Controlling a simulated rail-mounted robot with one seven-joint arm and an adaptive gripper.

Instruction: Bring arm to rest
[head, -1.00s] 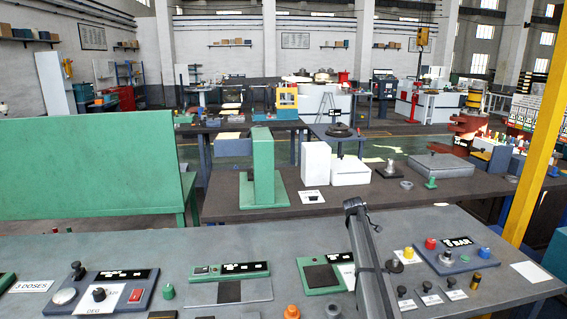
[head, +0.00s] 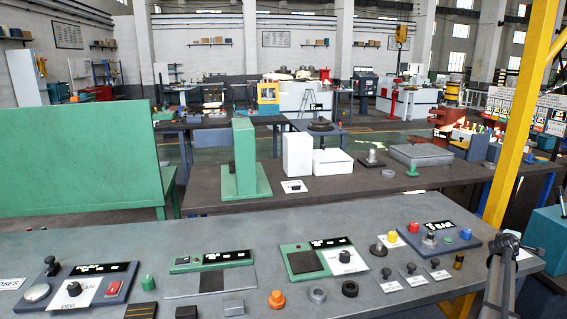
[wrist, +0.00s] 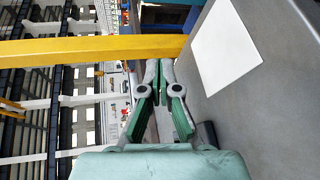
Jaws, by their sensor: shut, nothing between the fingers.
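My gripper (wrist: 163,68) is in the middle of the wrist view, its two grey fingers with green pads closed together at the tips and nothing between them. The grey bench top (wrist: 285,100) lies to its right there, with a white card (wrist: 226,45) ahead and to the right. In the head view, a dark grey part of my arm stands at the lower right, over the right end of the grey bench (head: 330,217). The fingers cannot be made out clearly there.
A yellow post (head: 515,125) rises behind the bench's right end; a yellow bar (wrist: 90,49) crosses the wrist view. A control panel (head: 437,241) with knobs stands left of my arm. Several other panels and knobs line the bench. A green screen (head: 75,155) stands at left.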

